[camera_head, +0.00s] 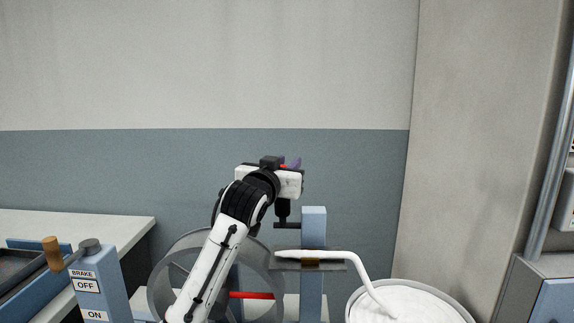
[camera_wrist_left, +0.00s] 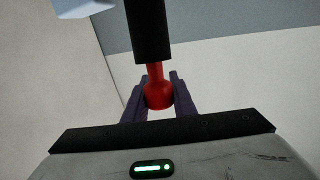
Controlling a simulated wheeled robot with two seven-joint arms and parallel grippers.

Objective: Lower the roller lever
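The roller lever shows as a black shaft (camera_wrist_left: 148,30) with a red end (camera_wrist_left: 157,92) in the left wrist view. In the head view its dark lower part (camera_head: 283,212) hangs below my gripper, beside the top of a blue post (camera_head: 313,240). My left gripper (camera_head: 292,164) is at the lever's upper end. In the left wrist view its two dark fingers (camera_wrist_left: 159,98) sit on either side of the red end and appear to touch it. The gripper body hides most of the grip in the head view. My right gripper is not in view.
A grey drum (camera_head: 165,270) and a red bar (camera_head: 251,295) are beside my arm. A white sliver (camera_head: 345,256) runs from a plate into a round can (camera_head: 465,310). A blue brake box (camera_head: 98,299) with a wooden-knobbed handle stands left. A wall is behind.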

